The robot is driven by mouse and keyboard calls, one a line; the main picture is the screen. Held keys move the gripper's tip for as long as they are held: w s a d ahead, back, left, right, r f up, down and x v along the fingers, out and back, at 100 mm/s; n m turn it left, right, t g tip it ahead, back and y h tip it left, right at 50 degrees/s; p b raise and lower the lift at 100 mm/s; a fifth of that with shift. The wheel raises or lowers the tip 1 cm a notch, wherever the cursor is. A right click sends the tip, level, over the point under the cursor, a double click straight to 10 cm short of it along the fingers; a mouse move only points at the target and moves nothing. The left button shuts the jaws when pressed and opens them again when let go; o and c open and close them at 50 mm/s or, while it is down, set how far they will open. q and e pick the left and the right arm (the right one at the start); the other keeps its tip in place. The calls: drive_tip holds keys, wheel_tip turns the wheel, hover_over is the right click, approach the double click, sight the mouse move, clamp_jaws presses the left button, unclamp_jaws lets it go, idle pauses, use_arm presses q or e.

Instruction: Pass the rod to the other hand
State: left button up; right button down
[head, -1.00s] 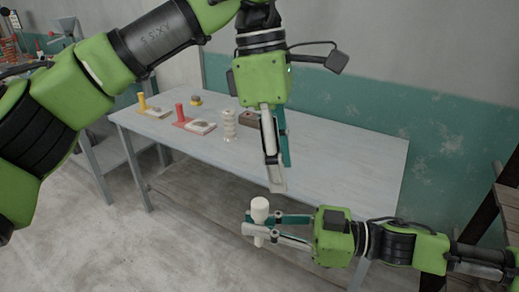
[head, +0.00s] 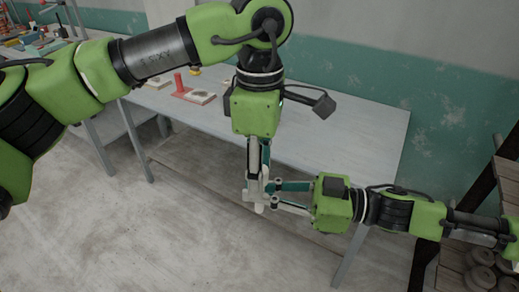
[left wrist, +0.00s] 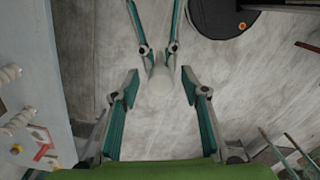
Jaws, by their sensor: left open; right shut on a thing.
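The rod is pale and round-ended. In the left wrist view its rounded end (left wrist: 160,82) points toward the camera. My right gripper (head: 272,194) comes in from the right and is shut on the rod. My left gripper (head: 257,188) points down from above, open, with its fingers reaching down at the rod. In the left wrist view its two fingers stand apart on either side of the rod's end, and the right gripper's fingers come in from the top. In the head view the fingers hide most of the rod; a pale lower bit (head: 259,208) shows.
A grey table (head: 350,135) stands behind the grippers. On it is a red peg and base (head: 181,90) with a small slab beside it. A shelf (head: 455,258) with round items is at the right. Bare floor lies at front left.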

use_arm(q)
drive_tip(key=shift+f, duration=0.45)
clamp_jaws()
use_arm(e)
drive_tip(key=c, duration=2)
unclamp_jaws()
